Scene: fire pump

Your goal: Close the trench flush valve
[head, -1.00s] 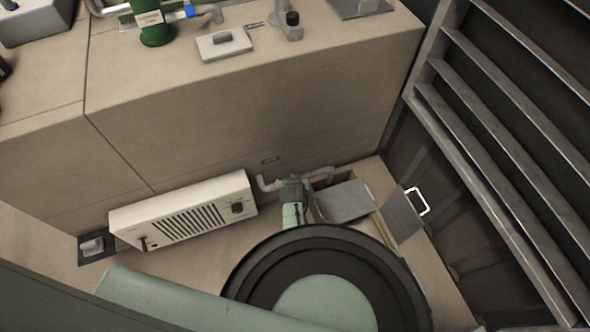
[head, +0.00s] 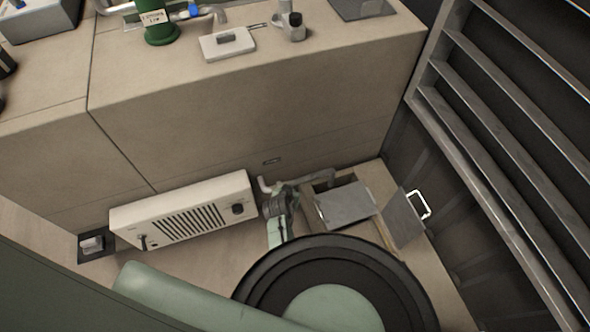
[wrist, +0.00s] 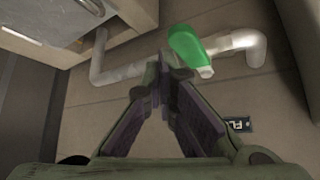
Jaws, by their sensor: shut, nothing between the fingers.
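The valve shows in the wrist view as a bright green lever (wrist: 187,47) with a pale tip, next to a light grey pipe (wrist: 240,46). In the head view the bent pipe (head: 322,177) runs low along the wall, and the lever is hidden behind my gripper. My gripper (head: 279,192) is down at this pipe. In the wrist view my gripper (wrist: 165,68) has its fingertips together, empty, just below and left of the lever. I cannot tell whether they touch it.
A grey plate (head: 347,204) lies beside the pipe, and a tilted plate with a white handle (head: 403,218) stands to its right. A white heater-like box (head: 183,210) is left of my gripper. A dark louvred wall (head: 510,130) bounds the right. A partial label (wrist: 238,125) sits below the pipe.

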